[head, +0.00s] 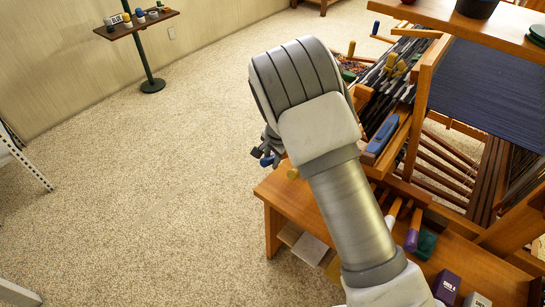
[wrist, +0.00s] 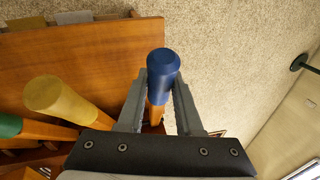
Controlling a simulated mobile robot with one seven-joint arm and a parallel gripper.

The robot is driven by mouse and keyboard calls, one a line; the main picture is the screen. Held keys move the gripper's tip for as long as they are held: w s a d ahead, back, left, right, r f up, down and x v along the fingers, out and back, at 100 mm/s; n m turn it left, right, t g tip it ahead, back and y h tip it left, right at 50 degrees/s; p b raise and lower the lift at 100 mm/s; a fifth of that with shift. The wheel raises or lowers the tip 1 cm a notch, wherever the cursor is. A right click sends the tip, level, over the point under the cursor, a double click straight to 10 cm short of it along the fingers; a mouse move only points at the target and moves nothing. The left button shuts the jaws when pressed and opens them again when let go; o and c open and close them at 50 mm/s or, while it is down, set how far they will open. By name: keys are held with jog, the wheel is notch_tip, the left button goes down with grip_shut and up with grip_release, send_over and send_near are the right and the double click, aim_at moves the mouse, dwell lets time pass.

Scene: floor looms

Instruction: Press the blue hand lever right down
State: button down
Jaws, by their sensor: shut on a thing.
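The blue hand lever (wrist: 163,66) has a blue cylindrical grip on an orange-brown wooden shaft, seen nearly end-on in the wrist view. My gripper (wrist: 161,82) is shut on its blue grip, with one grey finger on each side. In the head view my gripper (head: 266,154) is mostly hidden behind my arm, at the loom's left side. A bit of the blue grip (head: 266,162) shows there beside the fingers. The lever's lower shaft is hidden. How far down it is tilted, I cannot tell.
A yellow lever (wrist: 55,98) and a green lever (wrist: 12,126) stand to the left in the wrist view. The loom's wooden bench (head: 274,199) is below. A small stand (head: 146,55) is far off at the back left. The carpet left of the loom is clear.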

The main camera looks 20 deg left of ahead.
jog(key=f+t, duration=0.1)
jog(key=f, duration=0.1)
jog(key=s+f+t+h+b, duration=0.1)
jog(key=f, duration=0.1)
jog(key=s+f+t, duration=0.1)
jog(key=f, duration=0.1)
jog(key=shift+a+n+b, duration=0.3)
jog(key=shift+a+b, duration=0.1)
jog(key=shift+f+t, duration=0.4)
jog(key=c, duration=0.6)
grip_release()
jog(key=p+v, duration=0.1)
jog(key=v, duration=0.4)
jog(key=p+v, duration=0.2)
jog(key=v, duration=0.4)
jog(key=p+v, duration=0.1)
jog(key=v, duration=0.5)
jog(key=shift+a+r, duration=0.25)
jog(key=shift+a, duration=0.1)
